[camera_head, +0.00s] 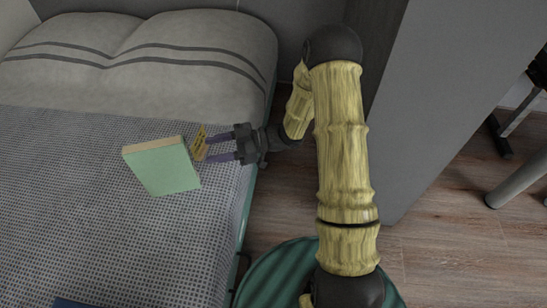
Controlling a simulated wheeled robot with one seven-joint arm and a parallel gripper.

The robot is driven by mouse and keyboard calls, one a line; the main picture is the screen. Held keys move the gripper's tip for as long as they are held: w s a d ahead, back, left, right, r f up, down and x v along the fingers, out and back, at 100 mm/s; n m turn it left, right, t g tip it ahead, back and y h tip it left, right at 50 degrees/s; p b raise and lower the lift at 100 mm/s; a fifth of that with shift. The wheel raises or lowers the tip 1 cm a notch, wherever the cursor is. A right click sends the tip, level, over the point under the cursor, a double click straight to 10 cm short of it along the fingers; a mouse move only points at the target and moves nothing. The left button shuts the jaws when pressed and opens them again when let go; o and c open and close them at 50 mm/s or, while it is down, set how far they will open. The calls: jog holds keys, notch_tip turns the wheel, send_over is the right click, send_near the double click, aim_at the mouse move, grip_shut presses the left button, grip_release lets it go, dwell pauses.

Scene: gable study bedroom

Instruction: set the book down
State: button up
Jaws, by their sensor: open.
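A light green book (163,170) with a tan page edge along its top side rests on the grey woven bedcover, near the bed's right edge. My gripper (206,146) reaches in from the right over the bed and points left at the book. Its two fingers are apart, just right of the book's upper right side. A small yellow-tan piece (200,143) with dark marks shows at the fingertips; I cannot tell whether it belongs to the book or is a separate thing. No finger is seen closed on the book.
The bed (75,180) fills the left, with striped pillows (190,65) at the top. A dark blue object (78,303) shows at the bottom left edge. A grey panel (440,100) stands right of my arm. Wood floor (440,240) lies at the lower right, with metal furniture legs (515,185).

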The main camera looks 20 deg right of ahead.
jog(key=w+d+m+t+h, duration=0.4)
jog(key=w+m+t+h, duration=0.1)
jog(key=w+t+h, duration=0.15)
jog(key=s+d+r+m+h, duration=0.25)
jog(key=d+m+h, duration=0.25)
jog(key=d+h, duration=0.3)
jog(key=s+d+r+m+g+h, duration=0.1)
jog(key=s+d+m+g, duration=0.1)
jog(key=s, duration=0.7)
jog(key=s+d+r+m+g+h, duration=0.1)
jog(key=s+d+m+g+h, duration=0.1)
jog(key=s+m, duration=0.3)
jog(key=s+d+g, duration=0.1)
jog(key=s, duration=0.2)
jog(key=shift+s+r+m, duration=0.15)
jog(key=shift+s+m, duration=0.15)
jog(key=shift+s, duration=0.05)
jog(key=w+p+v, duration=0.2)
jog(key=p+v, duration=0.7)
jog(key=shift+r, duration=0.35)
